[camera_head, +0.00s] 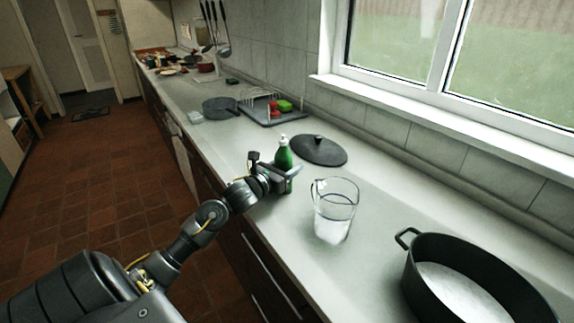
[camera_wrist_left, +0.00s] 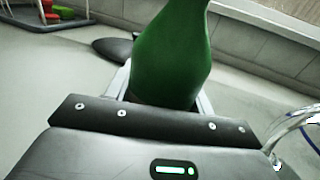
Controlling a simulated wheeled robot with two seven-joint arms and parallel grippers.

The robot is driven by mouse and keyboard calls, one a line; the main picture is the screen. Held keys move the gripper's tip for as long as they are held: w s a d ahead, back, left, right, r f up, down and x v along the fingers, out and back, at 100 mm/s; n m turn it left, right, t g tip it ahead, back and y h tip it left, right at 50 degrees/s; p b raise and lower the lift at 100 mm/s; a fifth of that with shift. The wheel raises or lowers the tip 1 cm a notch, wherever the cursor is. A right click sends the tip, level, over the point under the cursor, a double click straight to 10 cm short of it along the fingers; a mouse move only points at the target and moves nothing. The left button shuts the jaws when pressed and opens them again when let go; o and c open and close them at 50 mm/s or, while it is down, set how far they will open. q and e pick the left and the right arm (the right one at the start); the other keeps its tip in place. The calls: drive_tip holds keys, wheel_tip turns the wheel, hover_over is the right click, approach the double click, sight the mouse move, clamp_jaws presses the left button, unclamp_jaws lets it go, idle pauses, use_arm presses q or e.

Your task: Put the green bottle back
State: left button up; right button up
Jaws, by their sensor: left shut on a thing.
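The green bottle (camera_head: 284,157) with a pale top is upright at the counter's front half, left of the glass jug. My left gripper (camera_head: 288,174) is shut around its body from the left side. In the left wrist view the bottle (camera_wrist_left: 172,55) fills the space between the two fingers (camera_wrist_left: 160,90). The bottle's lower part is partly hidden by the gripper, so I cannot tell whether its base touches the counter. My right gripper is not in view.
A glass jug (camera_head: 335,212) stands close to the right of the bottle. A dark lid (camera_head: 318,150) lies behind it. A black pot (camera_head: 408,275) is at the right front. A drying rack tray (camera_head: 262,118) and a grey pan (camera_head: 219,108) stand farther back. Bare counter lies left of the lid.

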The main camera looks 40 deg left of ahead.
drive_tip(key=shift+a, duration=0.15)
use_arm(q)
drive_tip(key=shift+f, duration=0.15)
drive_tip(key=o, duration=1.1)
drive_tip(key=shift+c, duration=0.2)
drive_tip(key=shift+o, duration=0.5)
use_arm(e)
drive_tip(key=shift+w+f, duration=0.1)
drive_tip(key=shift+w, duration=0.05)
use_arm(q)
drive_tip(key=shift+r, duration=0.2)
drive_tip(key=s+b, duration=0.2)
drive_tip(key=s, duration=0.9)
drive_tip(key=shift+s+f, duration=0.1)
drive_tip(key=shift+s, duration=0.35)
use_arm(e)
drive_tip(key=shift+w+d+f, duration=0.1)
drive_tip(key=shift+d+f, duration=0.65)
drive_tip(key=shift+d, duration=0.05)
